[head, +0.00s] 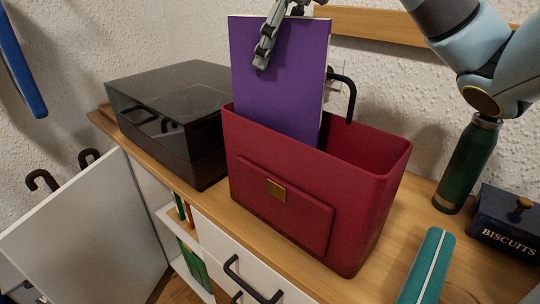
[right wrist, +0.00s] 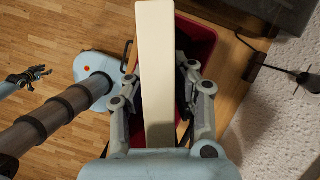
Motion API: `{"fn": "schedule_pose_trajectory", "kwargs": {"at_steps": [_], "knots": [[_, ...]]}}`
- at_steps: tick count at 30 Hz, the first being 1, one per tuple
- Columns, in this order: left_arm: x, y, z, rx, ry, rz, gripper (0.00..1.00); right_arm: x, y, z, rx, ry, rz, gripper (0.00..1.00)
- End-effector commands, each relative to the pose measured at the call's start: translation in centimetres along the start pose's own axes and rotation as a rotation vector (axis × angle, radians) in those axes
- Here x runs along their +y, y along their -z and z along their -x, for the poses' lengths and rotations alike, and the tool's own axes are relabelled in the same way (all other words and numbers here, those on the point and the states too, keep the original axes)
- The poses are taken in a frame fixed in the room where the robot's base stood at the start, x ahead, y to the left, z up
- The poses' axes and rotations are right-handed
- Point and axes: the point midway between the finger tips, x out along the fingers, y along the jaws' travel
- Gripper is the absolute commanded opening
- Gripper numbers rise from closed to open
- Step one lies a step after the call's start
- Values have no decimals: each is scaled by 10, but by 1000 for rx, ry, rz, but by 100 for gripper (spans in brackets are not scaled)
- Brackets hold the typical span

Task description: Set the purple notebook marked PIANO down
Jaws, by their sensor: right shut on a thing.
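The purple notebook (head: 277,80) stands upright at the left end of the open red bag (head: 280,213), its lower part hidden behind the bag's front wall. I cannot tell if it touches the bag's bottom. No PIANO mark shows on the visible face. My right gripper (head: 266,48) is shut on the notebook's upper part; one finger shows on the purple face. In the right wrist view, the notebook's pale edge (right wrist: 155,60) runs between the two fingers, with the red bag below. My left gripper (right wrist: 28,77) shows small in the right wrist view, away from the bag; its opening is unclear.
A dark glossy box (head: 165,115) stands left of the bag on the wooden top. A green bottle (head: 468,165), a navy BISCUITS tin (head: 508,225) and a teal case (head: 425,268) are on the right. The bag's right half looks empty.

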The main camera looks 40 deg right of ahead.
Motion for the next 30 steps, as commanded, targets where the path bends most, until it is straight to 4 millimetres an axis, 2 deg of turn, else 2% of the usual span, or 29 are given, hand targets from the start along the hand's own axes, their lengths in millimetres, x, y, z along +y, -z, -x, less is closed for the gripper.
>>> {"fn": "schedule_pose_trajectory", "kwargs": {"at_steps": [1,6,10,19,25,30], "knots": [[4,0,0,0,-5,2,40,1,8,-14,8,-2,-1,0],[8,0,-2,0,-9,4,40,1,26,-59,4,-5,-2,0],[7,0,-3,0,-8,3,40,1,36,-86,1,-4,-2,0],[2,0,-4,2,-2,0,40,0,46,-113,-1,-2,-1,0],[2,0,-6,2,-1,0,40,1,58,-141,-1,-2,-2,0],[2,0,-5,2,-1,0,40,0,59,-143,-3,1,1,0]]}}
